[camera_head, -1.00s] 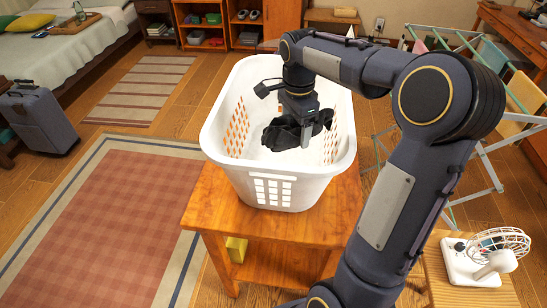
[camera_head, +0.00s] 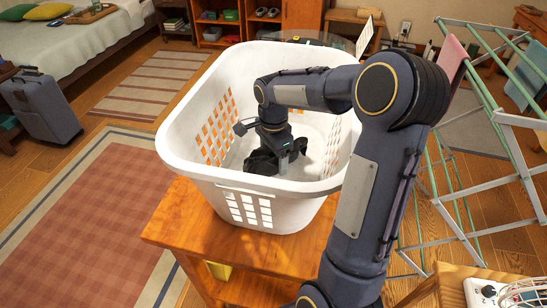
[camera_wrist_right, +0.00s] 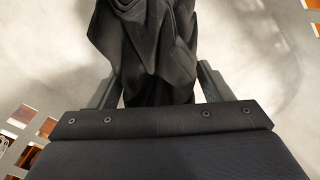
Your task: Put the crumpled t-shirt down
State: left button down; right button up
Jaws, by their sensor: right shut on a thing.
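The crumpled t-shirt (camera_head: 264,161) is black and hangs bunched inside the white laundry basket (camera_head: 250,186). My right gripper (camera_head: 281,160) reaches down into the basket and is shut on the shirt. In the right wrist view the dark cloth (camera_wrist_right: 150,40) sits between the two fingers (camera_wrist_right: 160,88), with the pale basket interior behind it. The shirt is low in the basket, near its floor; I cannot tell whether it touches. My left gripper is not in view.
The basket stands on a wooden table (camera_head: 190,215). A drying rack (camera_head: 500,120) is at the right, and a white fan (camera_head: 500,294) shows at the lower right. A grey suitcase (camera_head: 42,108) and bed (camera_head: 70,45) are at the left.

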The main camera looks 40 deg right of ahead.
jog(key=shift+f, duration=0.2)
jog(key=shift+f, duration=0.15)
jog(key=o, duration=1.1)
jog(key=shift+c, duration=0.2)
jog(key=shift+r, duration=0.3)
notch_tip(320, 180, up, 12)
jog(key=shift+f+p, duration=0.1)
jog(key=shift+p, duration=0.7)
